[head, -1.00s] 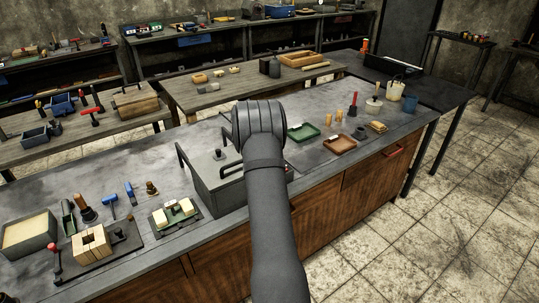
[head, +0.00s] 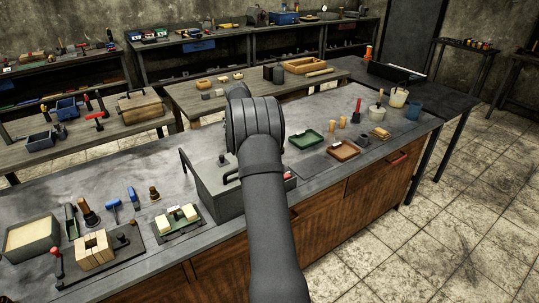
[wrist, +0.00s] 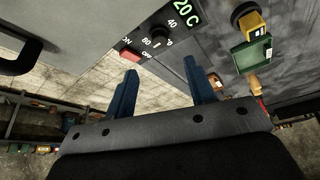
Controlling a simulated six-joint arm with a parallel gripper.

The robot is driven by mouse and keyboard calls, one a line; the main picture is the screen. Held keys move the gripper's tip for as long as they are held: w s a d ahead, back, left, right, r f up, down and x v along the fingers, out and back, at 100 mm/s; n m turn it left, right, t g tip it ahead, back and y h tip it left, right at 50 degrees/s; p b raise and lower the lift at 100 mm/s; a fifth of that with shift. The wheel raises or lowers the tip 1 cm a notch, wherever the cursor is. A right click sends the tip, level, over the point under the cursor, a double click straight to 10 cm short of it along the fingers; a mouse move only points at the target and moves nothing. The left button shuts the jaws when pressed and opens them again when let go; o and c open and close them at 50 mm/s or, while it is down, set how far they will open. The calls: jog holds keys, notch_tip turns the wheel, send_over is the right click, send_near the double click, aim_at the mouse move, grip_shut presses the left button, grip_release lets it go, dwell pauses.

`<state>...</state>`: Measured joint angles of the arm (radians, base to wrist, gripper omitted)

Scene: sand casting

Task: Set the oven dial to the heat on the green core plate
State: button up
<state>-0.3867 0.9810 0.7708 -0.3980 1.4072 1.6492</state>
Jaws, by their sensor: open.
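The oven (head: 212,190) is a grey box on the near bench, partly behind my arm in the head view. In the wrist view its front panel (wrist: 182,42) shows a dial (wrist: 157,34) with marks including 40 and 80, a red switch (wrist: 130,55) and a green "20 C" readout (wrist: 187,14). My gripper (wrist: 160,66) is open and empty, its blue fingertips apart from the dial and just short of the panel. It is hidden in the head view. A green plate or tray (head: 304,137) lies right of the oven; a green piece with unreadable markings shows in the wrist view (wrist: 252,54).
A brown tray (head: 343,151), pegs and pots stand farther right on the bench. A dark holder with cream blocks (head: 178,217) sits left of the oven, with wooden moulds and tools beyond it. A dark oven handle (wrist: 20,50) shows at the wrist view's left.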

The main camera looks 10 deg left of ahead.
jog(key=v, duration=0.7)
jog(key=shift+a+r, duration=0.2)
jog(key=shift+r, duration=0.15)
jog(key=shift+f, duration=0.1)
jog(key=x, duration=1.7)
jog(key=shift+d, duration=0.2)
